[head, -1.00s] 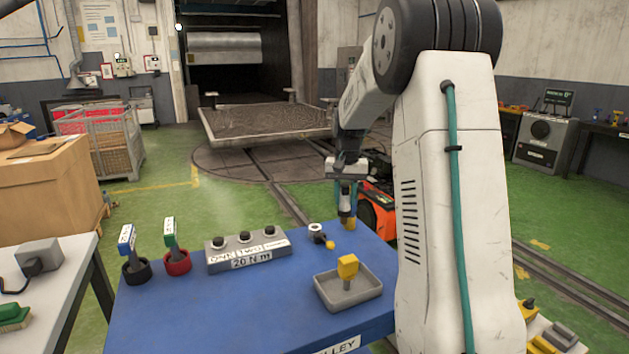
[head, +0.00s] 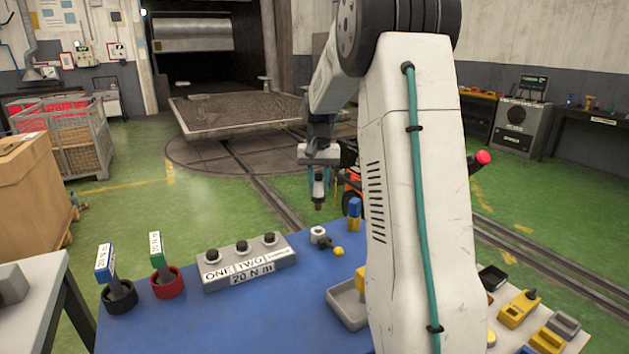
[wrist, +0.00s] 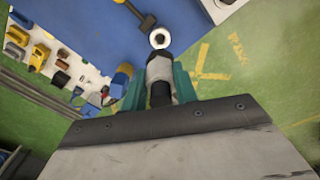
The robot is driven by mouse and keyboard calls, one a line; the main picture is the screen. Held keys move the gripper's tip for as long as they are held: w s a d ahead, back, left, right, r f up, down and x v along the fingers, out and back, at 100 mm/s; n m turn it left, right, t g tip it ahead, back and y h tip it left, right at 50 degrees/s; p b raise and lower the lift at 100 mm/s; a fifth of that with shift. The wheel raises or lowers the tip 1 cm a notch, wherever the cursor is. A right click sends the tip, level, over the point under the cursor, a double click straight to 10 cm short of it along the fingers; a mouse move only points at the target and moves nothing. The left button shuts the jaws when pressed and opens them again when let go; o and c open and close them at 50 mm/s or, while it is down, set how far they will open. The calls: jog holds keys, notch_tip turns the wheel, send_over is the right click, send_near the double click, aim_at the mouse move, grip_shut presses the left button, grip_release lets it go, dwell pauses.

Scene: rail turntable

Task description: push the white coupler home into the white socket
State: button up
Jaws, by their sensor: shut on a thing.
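My gripper (head: 318,178) is shut on the coupler (head: 319,190), a short light and dark cylinder pointing down, with a brownish end. In the wrist view the coupler (wrist: 160,68) sits between the teal fingers. In the head view the coupler hangs above the socket, with a visible gap. In the wrist view the socket (wrist: 160,38) shows as a white ring with a dark hole, just past the coupler's tip; their exact alignment is unclear.
A blue and yellow tool (head: 354,212) stands close to the right of the socket. A grey box with knobs (head: 246,262) is to the left, and a grey tray (head: 344,303) nearer me. Two tagged tools in a black holder (head: 119,297) and red holder (head: 166,283) stand further left.

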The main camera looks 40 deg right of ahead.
aim_at(318, 197)
jog(key=shift+s+a, duration=0.1)
jog(key=shift+a, duration=0.05)
jog(key=shift+f, duration=2.9)
jog(key=shift+f, duration=2.15)
jog(key=o, duration=1.1)
jog(key=shift+o, duration=0.2)
notch_tip(318, 197, up, 8)
jog(key=shift+f, duration=0.1)
